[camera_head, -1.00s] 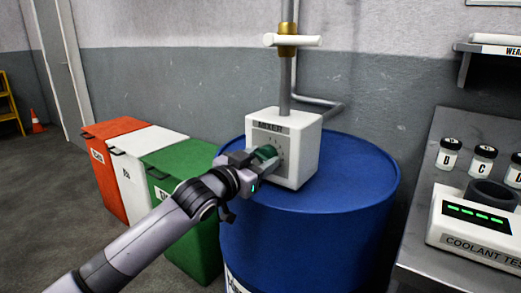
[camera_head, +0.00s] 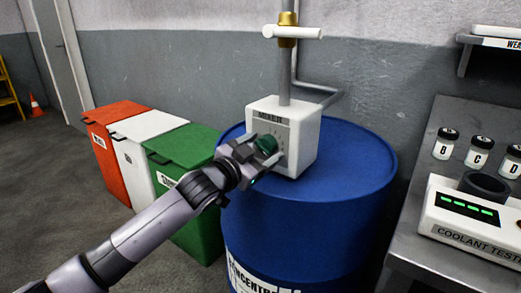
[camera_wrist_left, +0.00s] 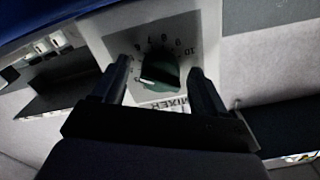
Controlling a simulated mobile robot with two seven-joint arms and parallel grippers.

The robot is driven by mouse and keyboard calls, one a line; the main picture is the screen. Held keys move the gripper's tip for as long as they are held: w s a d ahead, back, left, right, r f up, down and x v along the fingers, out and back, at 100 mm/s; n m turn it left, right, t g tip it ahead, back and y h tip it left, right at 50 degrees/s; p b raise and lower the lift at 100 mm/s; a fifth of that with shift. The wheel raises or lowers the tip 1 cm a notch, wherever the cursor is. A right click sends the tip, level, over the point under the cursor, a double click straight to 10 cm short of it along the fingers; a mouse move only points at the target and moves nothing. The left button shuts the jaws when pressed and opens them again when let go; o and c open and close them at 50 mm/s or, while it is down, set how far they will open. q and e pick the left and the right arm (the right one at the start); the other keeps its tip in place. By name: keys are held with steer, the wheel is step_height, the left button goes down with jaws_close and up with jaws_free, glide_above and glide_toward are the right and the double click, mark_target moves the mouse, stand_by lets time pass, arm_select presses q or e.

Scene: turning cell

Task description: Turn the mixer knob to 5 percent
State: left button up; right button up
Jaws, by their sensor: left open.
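The white mixer box (camera_head: 301,150) stands on top of the blue drum (camera_head: 350,185). Its green knob (camera_head: 267,144) is on the dial face. My left gripper (camera_head: 262,158) is open in front of the knob. In the left wrist view, the knob (camera_wrist_left: 160,74) shows between the two spread finger tips, with gaps on both sides; the fingers look clear of it. A white pointer mark on the knob points to the left there. Dial numbers up to 10 curve around it, but the number at the pointer is too small to read. My right gripper is not in view.
A pipe with a brass fitting (camera_head: 288,28) rises from the box. Red (camera_head: 112,150), white and green bins stand left of the drum. A bench at right holds labelled jars and the coolant tester (camera_head: 470,222).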

arm_select(q)
steer(key=shift+s+a, duration=0.35)
steer(key=v, duration=0.6)
steer(key=shift+p, duration=0.3)
steer(key=shift+s, duration=0.1)
steer(key=s+a+f+n+g+y+p, duration=0.1)
steer(key=s+a+f+n+y+p, duration=0.1)
steer(key=s+f, duration=0.5)
steer(key=s+a+f+n+g+y+p, duration=0.1)
steer(key=s+a+f+n+y+p, duration=0.2)
steer(key=s, duration=1)
steer(key=s+a+f+n+g+y+p, duration=0.2)
steer(key=s+a+f+n+y+p, duration=0.1)
steer(key=s+a+f+p, duration=0.4)
steer(key=s+a+f+n, duration=0.1)
steer(key=s+a+f, duration=0.2)
steer(key=a+f, duration=0.1)
steer(key=shift+s+f+n, duration=0.2)
steer(key=shift+f+n, duration=0.2)
steer(key=shift+f, duration=0.4)
